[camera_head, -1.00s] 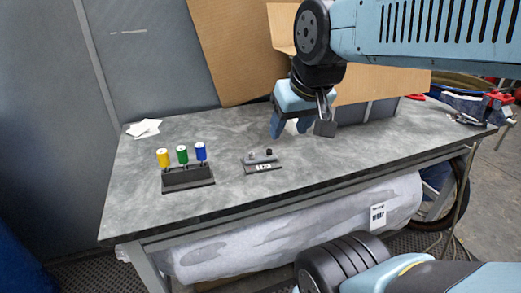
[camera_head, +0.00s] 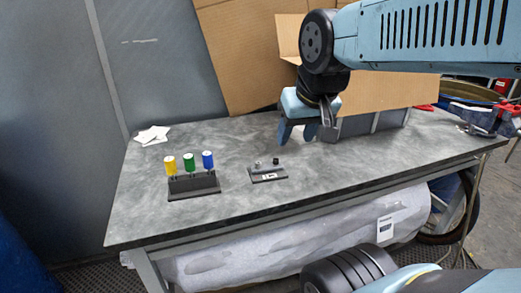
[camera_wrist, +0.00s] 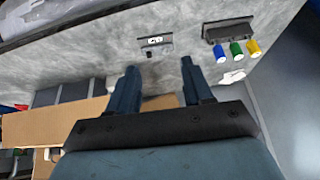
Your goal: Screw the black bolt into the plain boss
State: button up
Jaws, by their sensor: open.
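A small dark fixture plate (camera_head: 270,176) with a white label lies on the middle of the table. A black piece that looks like the black bolt (camera_head: 276,161) stands upright at its right rear. A small silver-grey post (camera_head: 258,164) stands at its left rear; I cannot tell whether it is the plain boss. My gripper (camera_head: 297,133) is open and empty, above the table behind and right of the fixture. In the wrist view, the fixture (camera_wrist: 155,41) lies beyond my open fingers (camera_wrist: 159,68), well apart from them.
A dark rack (camera_head: 194,187) with yellow (camera_head: 170,166), green (camera_head: 189,163) and blue (camera_head: 208,160) handled tools stands left of the fixture. A grey bin (camera_head: 365,124) and cardboard (camera_head: 240,55) are behind my gripper. White papers (camera_head: 152,134) lie at the back left. The table between is clear.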

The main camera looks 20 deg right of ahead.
jog(key=w+d+f+m+g+h, duration=0.1)
jog(key=w+f+m, duration=0.1)
jog(key=w, duration=0.4)
jog(key=w+d+f+m, duration=0.1)
jog(key=w+m, duration=0.2)
jog(key=w, duration=0.3)
jog(key=m+g+h, duration=0.2)
jog(key=m, duration=0.2)
send_near(277, 162)
jog(key=shift+t, duration=0.3)
jog(key=x, duration=0.8)
jog(key=shift+w+f, duration=0.1)
jog(key=shift+w, duration=0.2)
jog(key=shift+c, duration=0.3)
grip_shut()
jog(key=m, duration=0.2)
jog(key=m+g+h, duration=0.1)
jog(key=m, duration=0.1)
jog(key=shift+w+a+m+g, duration=0.1)
jog(key=shift+w+m+g, duration=0.05)
jog(key=shift+m+g, duration=0.2)
jog(key=shift+m+g+h, duration=0.3)
jog(key=shift+m+g, duration=0.05)
jog(key=shift+m, duration=0.6)
jog(key=shift+w+m+g, duration=0.1)
jog(key=shift+m+g, duration=0.4)
jog(key=shift+m, duration=0.9)
